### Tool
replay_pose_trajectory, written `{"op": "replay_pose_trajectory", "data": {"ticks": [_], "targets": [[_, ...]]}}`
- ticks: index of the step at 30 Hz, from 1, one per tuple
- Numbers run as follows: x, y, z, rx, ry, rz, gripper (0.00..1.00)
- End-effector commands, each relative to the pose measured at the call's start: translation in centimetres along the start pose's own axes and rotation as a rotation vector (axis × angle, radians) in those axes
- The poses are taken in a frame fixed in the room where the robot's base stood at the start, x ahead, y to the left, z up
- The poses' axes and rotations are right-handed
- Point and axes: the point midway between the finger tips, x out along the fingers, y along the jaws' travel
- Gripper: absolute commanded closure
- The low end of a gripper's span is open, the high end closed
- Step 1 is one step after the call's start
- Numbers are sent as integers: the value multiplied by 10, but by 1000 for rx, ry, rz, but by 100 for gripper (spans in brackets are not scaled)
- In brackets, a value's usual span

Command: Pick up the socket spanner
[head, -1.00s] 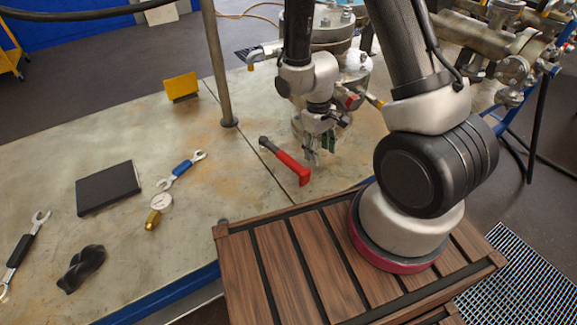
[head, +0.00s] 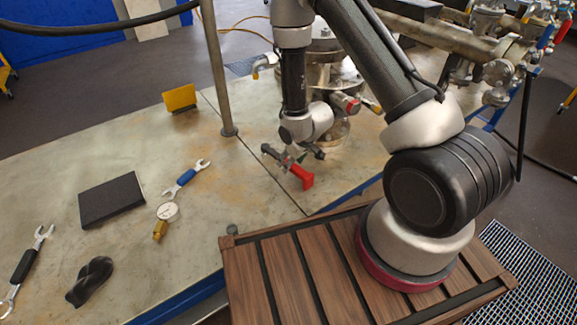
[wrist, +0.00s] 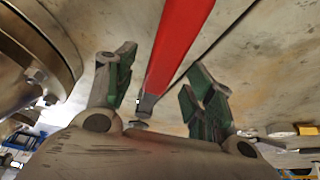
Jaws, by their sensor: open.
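The socket spanner, a tool with a red handle (head: 303,179) and a dark head, lies on the worktable in the head view. In the wrist view its red handle (wrist: 180,38) runs between the two fingers, with a grey metal part at its near end. My gripper (head: 290,160) is over the middle of the tool and partly hides it in the head view. In the wrist view my gripper (wrist: 163,78) is open, with one green-padded finger on each side of the tool. I cannot tell whether either finger touches it.
The flanged vessel (head: 322,72) stands right behind my gripper, with an upright post (head: 217,75) to its left. A blue-handled spanner (head: 186,177), a gauge (head: 167,211), a dark block (head: 111,201) and a black-handled spanner (head: 24,266) lie on the left of the table.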

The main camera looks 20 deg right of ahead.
Motion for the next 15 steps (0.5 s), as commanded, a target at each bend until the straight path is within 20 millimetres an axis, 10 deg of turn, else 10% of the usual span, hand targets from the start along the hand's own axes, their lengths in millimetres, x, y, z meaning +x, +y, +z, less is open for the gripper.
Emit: {"op": "replay_pose_trajectory", "data": {"ticks": [15], "targets": [[31,-1,0,0,-1,-1,56]]}}
